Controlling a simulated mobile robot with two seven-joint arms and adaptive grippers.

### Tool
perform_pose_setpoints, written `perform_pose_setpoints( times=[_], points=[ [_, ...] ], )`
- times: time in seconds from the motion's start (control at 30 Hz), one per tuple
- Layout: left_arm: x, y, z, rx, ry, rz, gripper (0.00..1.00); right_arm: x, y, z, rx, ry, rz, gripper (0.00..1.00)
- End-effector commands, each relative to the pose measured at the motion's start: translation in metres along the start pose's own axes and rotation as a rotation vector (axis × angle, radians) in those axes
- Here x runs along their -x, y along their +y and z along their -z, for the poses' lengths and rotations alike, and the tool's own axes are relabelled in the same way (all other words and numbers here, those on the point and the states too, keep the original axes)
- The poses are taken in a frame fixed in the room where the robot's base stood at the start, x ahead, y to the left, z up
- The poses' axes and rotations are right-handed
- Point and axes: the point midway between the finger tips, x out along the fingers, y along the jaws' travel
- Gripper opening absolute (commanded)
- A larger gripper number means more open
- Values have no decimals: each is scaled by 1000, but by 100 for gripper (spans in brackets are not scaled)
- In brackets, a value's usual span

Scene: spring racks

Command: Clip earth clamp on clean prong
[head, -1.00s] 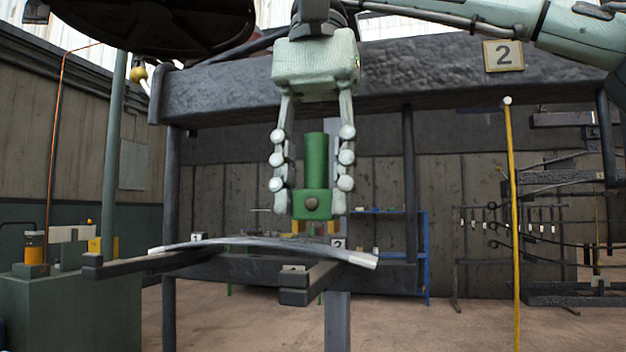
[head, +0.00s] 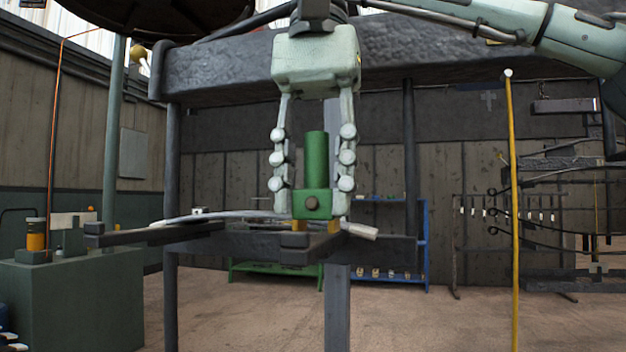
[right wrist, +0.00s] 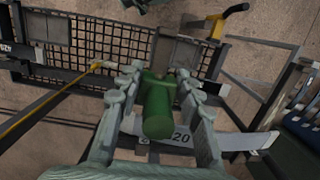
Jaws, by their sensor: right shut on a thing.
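My right gripper (head: 312,165) hangs fingers down in the middle of the head view, shut on the green earth clamp (head: 315,160). The clamp is upright, with a block at its lower end and short yellow jaws (head: 333,227) below. The blunt dark end of the middle prong (head: 295,241) shows just under the block; I cannot tell whether they touch. Another prong (head: 120,237) points out at the left. In the right wrist view the clamp (right wrist: 158,108) sits between both fingers (right wrist: 160,95). My left gripper is out of view.
A thin curved grey strip (head: 362,230) with pale ends lies across the prongs, behind the clamp. A heavy dark beam (head: 430,65) spans above. A yellow pole (head: 514,200) stands at right, and a green cabinet (head: 75,305) at left. The floor below is open.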

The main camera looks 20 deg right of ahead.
Motion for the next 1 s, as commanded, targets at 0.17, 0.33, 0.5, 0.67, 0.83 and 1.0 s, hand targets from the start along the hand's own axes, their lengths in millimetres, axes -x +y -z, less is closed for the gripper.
perform_pose_setpoints(
  times=[0.17, 0.33, 0.5, 0.67, 0.83, 1.0],
  points=[
    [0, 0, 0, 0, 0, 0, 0, 0, 0, 0, 0, 0, 1, 9],
    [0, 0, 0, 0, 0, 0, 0, 0, 0, 0, 0, 0, 1, 9],
    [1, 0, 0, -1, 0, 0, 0, 1, 0, 0, 0, -1, 1, 9],
    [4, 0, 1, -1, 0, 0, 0, 1, 0, 0, 0, -2, 0, 9],
    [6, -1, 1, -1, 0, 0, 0, 1, 0, 0, 0, -1, 1, 9],
    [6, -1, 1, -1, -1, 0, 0, 0, 0, 0, -1, 0, 1, 9]
  ],
)
